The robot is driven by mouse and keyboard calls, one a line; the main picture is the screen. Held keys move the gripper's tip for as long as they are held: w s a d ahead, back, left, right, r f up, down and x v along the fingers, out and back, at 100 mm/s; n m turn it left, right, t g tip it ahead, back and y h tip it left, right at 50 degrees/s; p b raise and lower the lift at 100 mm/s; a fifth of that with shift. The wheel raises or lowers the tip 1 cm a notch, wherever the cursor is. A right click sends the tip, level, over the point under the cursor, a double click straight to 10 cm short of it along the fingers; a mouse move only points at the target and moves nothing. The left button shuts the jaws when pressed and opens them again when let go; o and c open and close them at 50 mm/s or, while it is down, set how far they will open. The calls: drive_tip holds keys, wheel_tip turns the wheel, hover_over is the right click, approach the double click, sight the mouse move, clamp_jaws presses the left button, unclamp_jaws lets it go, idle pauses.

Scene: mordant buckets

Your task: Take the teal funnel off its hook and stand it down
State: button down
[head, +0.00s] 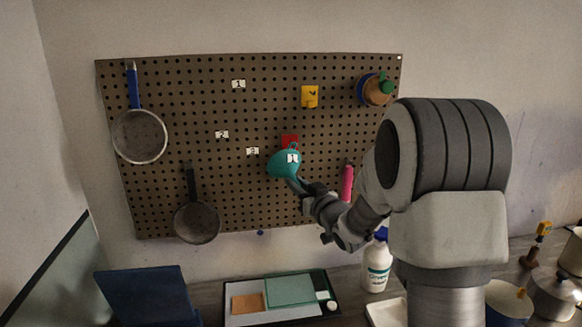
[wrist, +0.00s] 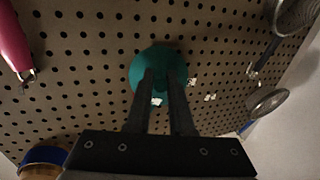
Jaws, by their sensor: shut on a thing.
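The teal funnel (head: 284,163) is up against the pegboard (head: 230,190), in front of a red hook plate (head: 290,141). A small white label shows over its upper part. My gripper (head: 296,184) reaches it from the lower right in the head view. In the wrist view the funnel (wrist: 157,66) lies at the fingertips, and my gripper (wrist: 160,84) is shut on it. The fingers hide part of the funnel. I cannot tell whether it still hangs on the hook.
Two pans (head: 139,136) (head: 196,222) hang at the left of the board. A pink-handled tool (head: 347,184) hangs right of the funnel. Below stand a tray (head: 245,319), a white bottle (head: 376,268) and a dark blue panel (head: 147,297).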

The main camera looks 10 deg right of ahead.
drive_tip(key=shift+r, duration=0.55)
idle(0.5)
drive_tip(key=s+b, duration=0.2)
drive_tip(key=s, duration=0.5)
drive_tip(key=shift+s, duration=0.3)
idle(0.7)
drive_tip(key=c, duration=1.6)
unclamp_jaws()
drive_tip(key=c, duration=1.1)
unclamp_jaws()
